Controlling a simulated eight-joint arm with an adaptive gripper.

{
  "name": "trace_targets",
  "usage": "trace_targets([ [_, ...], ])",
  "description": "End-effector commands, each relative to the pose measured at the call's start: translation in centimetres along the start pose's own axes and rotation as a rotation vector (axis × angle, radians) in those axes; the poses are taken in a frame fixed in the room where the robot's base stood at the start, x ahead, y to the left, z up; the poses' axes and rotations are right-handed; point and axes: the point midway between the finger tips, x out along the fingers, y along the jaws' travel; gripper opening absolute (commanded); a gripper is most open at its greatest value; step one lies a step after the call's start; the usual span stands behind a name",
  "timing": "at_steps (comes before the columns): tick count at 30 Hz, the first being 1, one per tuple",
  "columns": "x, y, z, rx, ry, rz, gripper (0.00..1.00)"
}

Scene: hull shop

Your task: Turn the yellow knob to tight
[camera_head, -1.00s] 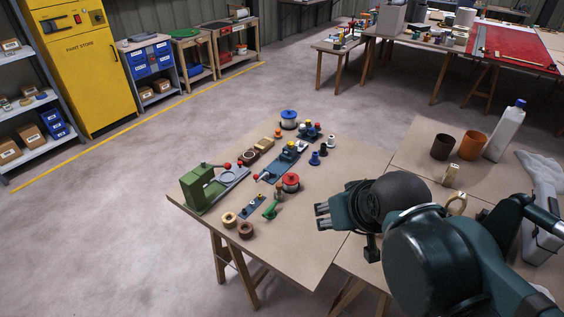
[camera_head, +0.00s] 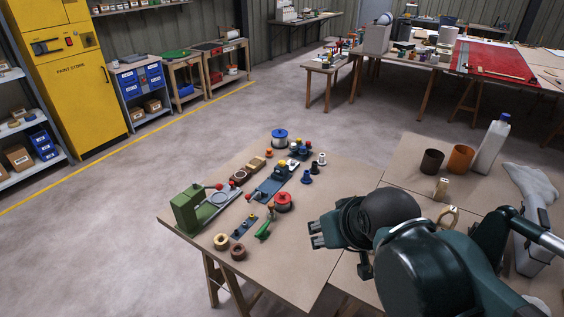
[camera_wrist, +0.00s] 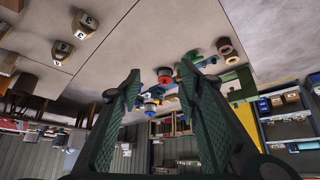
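A small yellow knob (camera_head: 297,140) shows on a blue fixture (camera_head: 298,152) at the back of the near table's group of fittings. It is too small to tell its setting or any tight mark. My gripper (camera_head: 315,234) is over the front right part of this table, pointing left, apart from the fixture and the other fittings. In the wrist view my gripper (camera_wrist: 160,74) has its two dark green fingers wide apart with nothing held between them. The fittings show small beyond the fingers there; I cannot pick out the yellow knob for sure.
Near the gripper are a red-topped spool (camera_head: 283,202) and a green-handled tool (camera_head: 264,226). A green press (camera_head: 187,208) stands at the left and a blue-topped spool (camera_head: 279,139) at the back. Cups (camera_head: 460,158) and a white bottle (camera_head: 491,147) stand at the right.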

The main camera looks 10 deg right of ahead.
Motion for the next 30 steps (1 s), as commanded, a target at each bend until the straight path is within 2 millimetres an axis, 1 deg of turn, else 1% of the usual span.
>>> trace_targets([
  [5, -0.3, 0.0, -1.7, -0.033, -0.013, 0.000, 0.35],
  [8, -0.4, 0.1, -3.1, -0.065, -0.026, -0.001, 0.35],
  [20, -0.1, 0.2, -10.1, -0.233, -0.092, -0.011, 0.35],
  [30, 1.3, 0.3, -16.0, -0.379, -0.148, -0.029, 0.35],
])
